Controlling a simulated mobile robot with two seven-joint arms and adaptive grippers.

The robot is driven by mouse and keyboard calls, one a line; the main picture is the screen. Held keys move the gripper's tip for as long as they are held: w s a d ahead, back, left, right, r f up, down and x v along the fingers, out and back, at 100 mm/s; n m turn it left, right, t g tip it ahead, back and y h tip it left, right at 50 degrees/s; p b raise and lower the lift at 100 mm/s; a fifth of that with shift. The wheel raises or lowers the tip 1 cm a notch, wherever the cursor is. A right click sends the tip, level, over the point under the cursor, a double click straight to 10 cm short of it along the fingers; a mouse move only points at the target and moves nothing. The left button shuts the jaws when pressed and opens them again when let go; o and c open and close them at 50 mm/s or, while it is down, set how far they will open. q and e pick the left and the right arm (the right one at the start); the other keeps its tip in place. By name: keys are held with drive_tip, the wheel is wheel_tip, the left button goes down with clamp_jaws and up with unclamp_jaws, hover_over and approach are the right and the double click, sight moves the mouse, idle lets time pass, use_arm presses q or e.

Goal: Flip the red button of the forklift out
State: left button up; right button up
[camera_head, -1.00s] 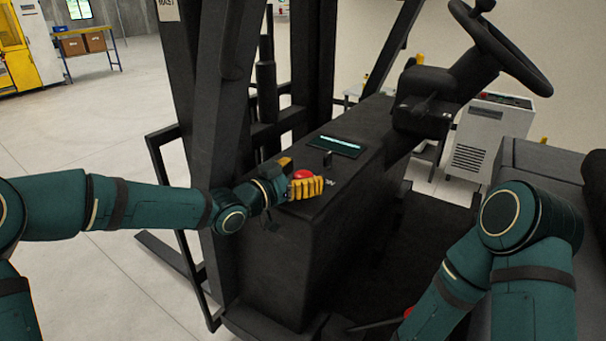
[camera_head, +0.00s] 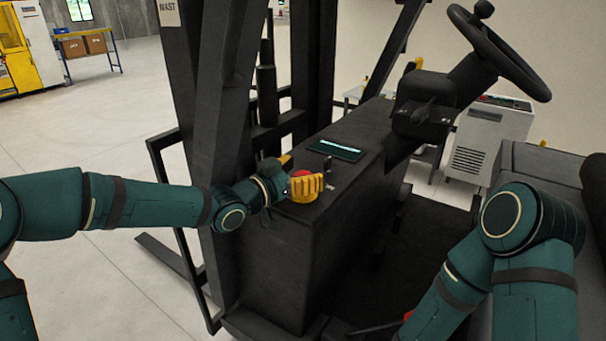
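The forklift's red button (camera_head: 299,174) shows as a small red cap on top of the black console (camera_head: 345,180). My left gripper (camera_head: 304,187) reaches it from the left, with its yellow finger in front of the button and another yellow part behind it. The fingers hide the button's lower part and base. I cannot tell whether they touch or grip it. My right arm comes in at the lower right; its gripper is out of view, below the frame.
The console carries a dark display (camera_head: 334,150) and a small lever behind the button. The steering wheel (camera_head: 499,52) stands at the upper right, the seat (camera_head: 545,168) at the right. The black mast (camera_head: 222,100) rises close behind my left forearm.

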use_arm(q)
drive_tip(key=shift+f, duration=0.15)
drive_tip(key=shift+a, duration=0.1)
drive_tip(key=shift+s+a, duration=0.25)
drive_tip(key=v, duration=1.1)
drive_tip(key=shift+s, duration=0.1)
